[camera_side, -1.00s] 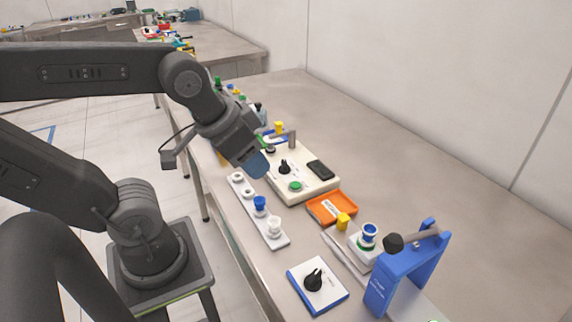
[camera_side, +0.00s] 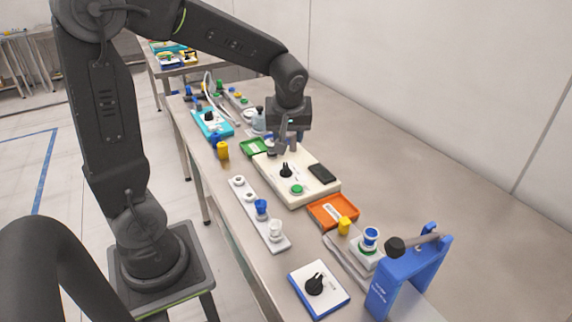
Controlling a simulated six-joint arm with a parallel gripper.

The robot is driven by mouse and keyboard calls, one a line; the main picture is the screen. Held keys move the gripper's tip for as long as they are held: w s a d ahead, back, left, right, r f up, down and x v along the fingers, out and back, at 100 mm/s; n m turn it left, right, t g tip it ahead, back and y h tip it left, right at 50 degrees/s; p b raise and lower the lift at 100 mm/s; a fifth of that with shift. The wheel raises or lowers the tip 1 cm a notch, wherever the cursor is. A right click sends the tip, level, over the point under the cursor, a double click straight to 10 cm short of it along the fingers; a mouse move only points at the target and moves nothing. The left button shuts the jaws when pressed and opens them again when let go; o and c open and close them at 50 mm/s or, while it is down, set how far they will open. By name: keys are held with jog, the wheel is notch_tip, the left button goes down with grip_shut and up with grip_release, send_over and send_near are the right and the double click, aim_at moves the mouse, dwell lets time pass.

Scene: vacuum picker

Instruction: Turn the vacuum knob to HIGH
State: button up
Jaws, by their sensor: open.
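Black pointer knobs stand on three housings, with labels too small to read, so I cannot tell which one is the vacuum knob. One knob (camera_side: 286,171) is on the cream box (camera_side: 315,190), beside a green button (camera_side: 297,189). Another knob (camera_side: 314,284) is on the white plate with blue edges (camera_side: 328,301) at the front. A third dark knob (camera_side: 209,117) is on the teal box (camera_side: 222,131) at the far left. My gripper (camera_side: 280,148) is open and points down over the back end of the cream box, behind its knob. Its fingertips are small and dark, and contact is unclear.
An orange tray (camera_side: 322,221), a yellow block (camera_side: 344,226) and a blue stand (camera_side: 400,282) are to the front right. A white strip (camera_side: 250,206) with blue and white cups lies left of the cream box. The table's right side (camera_side: 440,180) is clear.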

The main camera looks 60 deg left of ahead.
aim_at(286, 166)
jog(key=shift+n, duration=0.4)
jog(key=x, duration=1)
jog(key=a+x, duration=0.1)
jog(key=x, duration=0.4)
jog(key=shift+w, duration=0.15)
jog(key=shift+c, duration=0.2)
grip_shut()
